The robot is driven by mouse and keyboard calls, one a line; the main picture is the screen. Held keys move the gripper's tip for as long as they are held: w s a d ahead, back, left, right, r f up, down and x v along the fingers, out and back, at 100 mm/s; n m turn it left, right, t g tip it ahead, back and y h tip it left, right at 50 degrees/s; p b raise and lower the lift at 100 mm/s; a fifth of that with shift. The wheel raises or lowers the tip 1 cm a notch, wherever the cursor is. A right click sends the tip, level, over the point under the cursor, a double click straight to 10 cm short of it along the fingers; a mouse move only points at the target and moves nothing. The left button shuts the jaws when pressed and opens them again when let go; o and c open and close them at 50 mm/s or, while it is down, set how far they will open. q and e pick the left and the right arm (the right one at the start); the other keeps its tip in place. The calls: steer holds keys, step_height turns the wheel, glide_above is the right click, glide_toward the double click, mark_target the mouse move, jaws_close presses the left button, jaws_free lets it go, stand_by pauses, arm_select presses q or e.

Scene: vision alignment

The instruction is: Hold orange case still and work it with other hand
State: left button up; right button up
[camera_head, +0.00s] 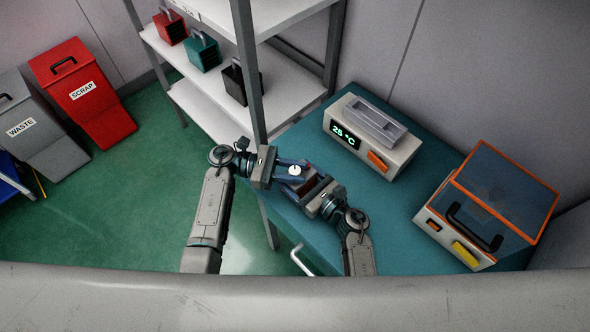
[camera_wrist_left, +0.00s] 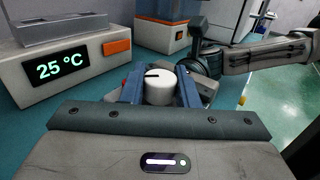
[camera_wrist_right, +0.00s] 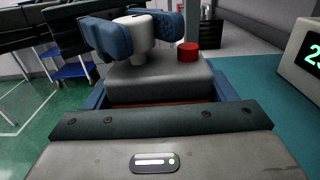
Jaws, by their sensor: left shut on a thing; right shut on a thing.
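The case (camera_head: 309,185) is small and held in the air over the near left edge of the teal table. In the right wrist view its grey face (camera_wrist_right: 160,82) shows, with an orange-brown strip below. It carries a white knob (camera_head: 295,170) with a dark mark on top, and a red button (camera_wrist_right: 188,52) beside it. My left gripper (camera_head: 292,172) is shut on the knob, its blue fingers on either side (camera_wrist_left: 160,90). My right gripper (camera_head: 317,193) is shut on the case body from the near right. The fingers hide much of the case.
On the table (camera_head: 375,222) stand a device reading 25 °C (camera_head: 372,135) and an orange-framed box with a clear lid (camera_head: 490,210). A shelf (camera_head: 205,95) with red, green and black cases stands behind. Waste (camera_head: 35,130) and scrap (camera_head: 85,90) bins are at left.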

mark_target(295, 170)
arm_select(q)
steer(key=m+g+y, duration=0.1)
steer(key=g, duration=0.1)
steer(key=m+g, duration=0.2)
steer(key=g, duration=0.1)
steer(key=shift+m+y, duration=0.3)
steer(key=shift+y, duration=0.1)
steer(key=o, duration=1)
steer(key=shift+c, duration=0.2)
step_height(295, 170, up, 10)
